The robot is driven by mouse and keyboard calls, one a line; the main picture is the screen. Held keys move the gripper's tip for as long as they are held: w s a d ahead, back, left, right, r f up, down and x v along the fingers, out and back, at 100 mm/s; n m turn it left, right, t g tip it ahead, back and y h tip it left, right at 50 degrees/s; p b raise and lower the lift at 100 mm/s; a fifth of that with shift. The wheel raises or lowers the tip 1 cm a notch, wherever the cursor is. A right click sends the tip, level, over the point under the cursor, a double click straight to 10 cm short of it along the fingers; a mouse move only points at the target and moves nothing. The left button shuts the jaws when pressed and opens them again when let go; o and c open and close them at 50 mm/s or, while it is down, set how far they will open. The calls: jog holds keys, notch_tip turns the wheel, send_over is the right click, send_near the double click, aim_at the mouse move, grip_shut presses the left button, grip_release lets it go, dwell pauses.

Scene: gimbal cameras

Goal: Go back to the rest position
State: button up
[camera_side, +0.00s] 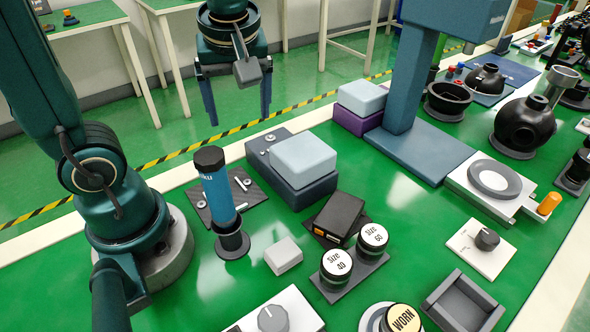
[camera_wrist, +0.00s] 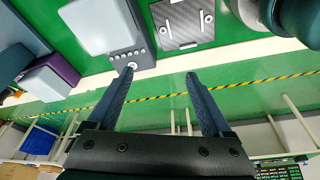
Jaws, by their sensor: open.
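My gripper (camera_side: 238,106) hangs above the far edge of the green work table (camera_side: 205,292) in the side view, fingers pointing down. In the wrist view my gripper (camera_wrist: 155,88) shows two dark blue fingers spread wide apart, with nothing between them. It is open, empty and touches nothing that I can see. My arm stands at the left of the side view.
Near the gripper lie a grey box with a pale lid (camera_side: 303,158) and a blue cylinder (camera_side: 217,186) upright in a black holder. A blue column (camera_side: 411,80) rises to the right. A yellow-black floor stripe (camera_side: 180,153) runs behind the table. Space around the fingers is clear.

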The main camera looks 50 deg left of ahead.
jog(key=s+a+f+n+g, duration=0.1)
jog(key=s+f+n, duration=0.3)
jog(key=f, duration=0.2)
jog(key=shift+s+a, duration=0.15)
jog(key=shift+s, duration=0.25)
dwell(1.0)
